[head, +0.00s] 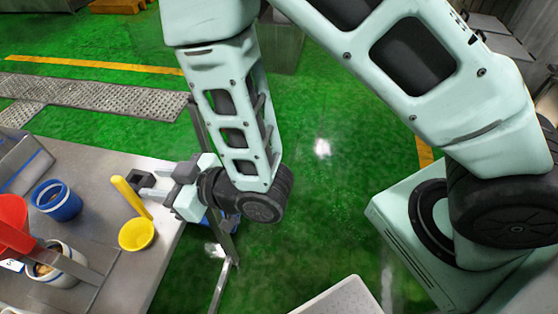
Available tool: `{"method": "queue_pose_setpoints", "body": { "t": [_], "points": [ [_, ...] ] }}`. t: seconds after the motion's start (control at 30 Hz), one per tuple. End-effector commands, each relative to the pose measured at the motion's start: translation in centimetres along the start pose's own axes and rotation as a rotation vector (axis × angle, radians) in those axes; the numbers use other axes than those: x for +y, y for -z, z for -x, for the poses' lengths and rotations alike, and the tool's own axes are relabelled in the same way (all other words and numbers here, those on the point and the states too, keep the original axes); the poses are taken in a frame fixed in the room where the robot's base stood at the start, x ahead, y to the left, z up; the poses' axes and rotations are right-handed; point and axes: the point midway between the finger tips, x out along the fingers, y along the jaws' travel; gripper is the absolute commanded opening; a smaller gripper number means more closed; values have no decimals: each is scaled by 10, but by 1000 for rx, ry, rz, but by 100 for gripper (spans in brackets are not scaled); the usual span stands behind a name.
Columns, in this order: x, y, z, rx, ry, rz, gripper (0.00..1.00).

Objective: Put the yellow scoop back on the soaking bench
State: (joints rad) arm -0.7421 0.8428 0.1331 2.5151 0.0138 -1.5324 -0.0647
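The yellow scoop (136,235) is at the right part of the grey soaking bench (95,165), close to the bench's right edge. Its round cup faces up and its handle slants up and left. My gripper (138,187) comes in from the right over the bench edge, with its fingers pointing left at the handle. The handle overlaps the fingertips in this view. Whether the fingers touch or clasp it cannot be made out, nor whether the cup rests on the bench or hangs just above it.
A blue container (57,203), a white pot (58,262) with brownish contents and a red funnel-like vessel (12,222) stand on the bench's left part. A metal strip lies by the pot. A pale tray (345,298) is at the bottom. Green floor (320,190) lies right of the bench.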

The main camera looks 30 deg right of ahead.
Motion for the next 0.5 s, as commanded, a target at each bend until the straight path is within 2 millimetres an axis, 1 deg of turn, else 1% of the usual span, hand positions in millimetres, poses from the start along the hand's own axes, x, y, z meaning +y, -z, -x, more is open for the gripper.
{"method": "queue_pose_setpoints", "body": {
  "t": [0.03,0.13,0.27,0.37,0.47,0.5],
  "points": [
    [4,8,-1,-54,-8,-11,36],
    [10,12,4,-195,-16,-31,36],
    [15,16,22,-380,-25,-55,36],
    [18,20,43,-523,-31,-71,36],
    [19,23,72,-667,-39,-87,36],
    [19,25,85,-724,-42,-92,36]
  ]
}}
